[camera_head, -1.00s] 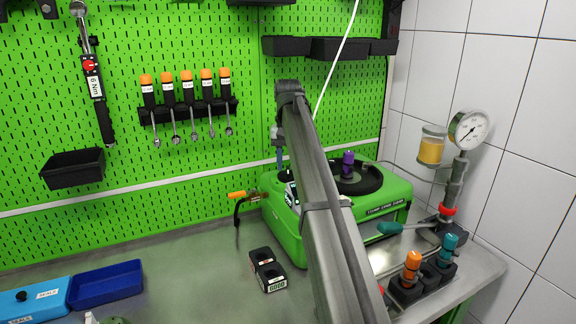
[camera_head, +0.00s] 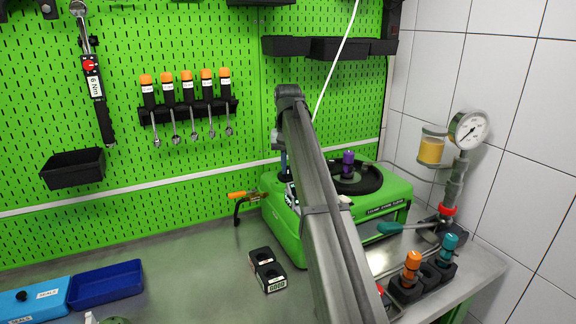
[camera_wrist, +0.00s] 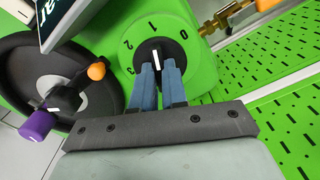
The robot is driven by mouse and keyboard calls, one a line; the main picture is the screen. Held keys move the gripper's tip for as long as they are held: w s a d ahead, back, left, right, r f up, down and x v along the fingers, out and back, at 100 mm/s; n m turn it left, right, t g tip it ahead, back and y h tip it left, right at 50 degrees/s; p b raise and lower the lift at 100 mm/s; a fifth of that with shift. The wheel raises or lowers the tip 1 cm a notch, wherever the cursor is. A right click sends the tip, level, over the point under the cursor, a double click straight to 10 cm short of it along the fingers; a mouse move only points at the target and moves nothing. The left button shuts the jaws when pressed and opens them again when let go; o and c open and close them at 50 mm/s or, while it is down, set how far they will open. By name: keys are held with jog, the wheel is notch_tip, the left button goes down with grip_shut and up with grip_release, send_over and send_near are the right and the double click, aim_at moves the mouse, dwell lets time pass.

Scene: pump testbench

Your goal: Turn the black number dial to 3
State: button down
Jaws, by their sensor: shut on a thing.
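The black number dial (camera_wrist: 151,50) sits on the green housing in the wrist view, with 0, 1, 2 and 3 printed around it. Its white bar mark shows between my fingertips and lies roughly in line with the 1. I cannot tell which end is the pointer. My gripper (camera_wrist: 158,70) has its two blue fingers closed on the raised grip of the dial, one on each side. In the head view the dial is hidden, and my arm covers most of the gripper.
A black handwheel (camera_wrist: 28,75) with purple and orange knobs stands beside the dial. A display labelled "bar" (camera_wrist: 62,18) is close by. The green pump bench (camera_head: 288,232) stands against the pegboard.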

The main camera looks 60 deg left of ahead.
jog(key=shift+n, duration=0.3)
jog(key=n, duration=0.4)
jog(key=shift+n, duration=0.3)
jog(key=n, duration=0.4)
jog(key=shift+n, duration=0.3)
jog(key=n, duration=0.5)
jog(key=shift+n, duration=2.5)
jog(key=c, duration=1.2)
grip_release()
jog(key=shift+o, duration=0.2)
